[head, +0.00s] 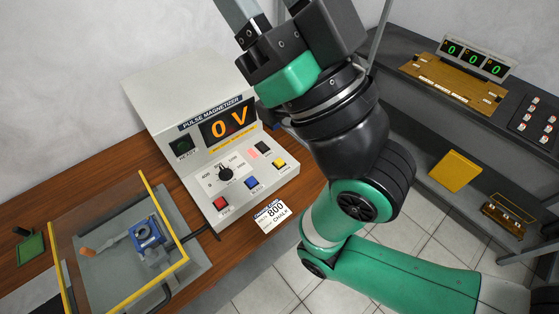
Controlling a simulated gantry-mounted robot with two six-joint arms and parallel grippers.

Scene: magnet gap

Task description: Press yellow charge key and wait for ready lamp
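The pulse magnetizer (212,140) stands on the wooden bench with its sloped front facing me. The yellow charge key (279,163) is at the right of its lower panel, uncovered. The ready lamp (183,145) at the left of the upper face looks dark. The display (229,124) reads 0 V in orange. My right gripper (275,42) is above and right of the magnetizer, pointing toward the top edge of the picture and well apart from the key. Its fingertips are cut off, so its opening does not show. My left gripper is not in view.
Red (220,203), blue (251,183) and black (262,148) keys and a dial (226,174) share the panel. A card (272,215) reading 800 lies in front. A yellow-framed clear guard (120,240) covers a blue fixture (149,238) at left. A dark shelf (405,125) stands at right.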

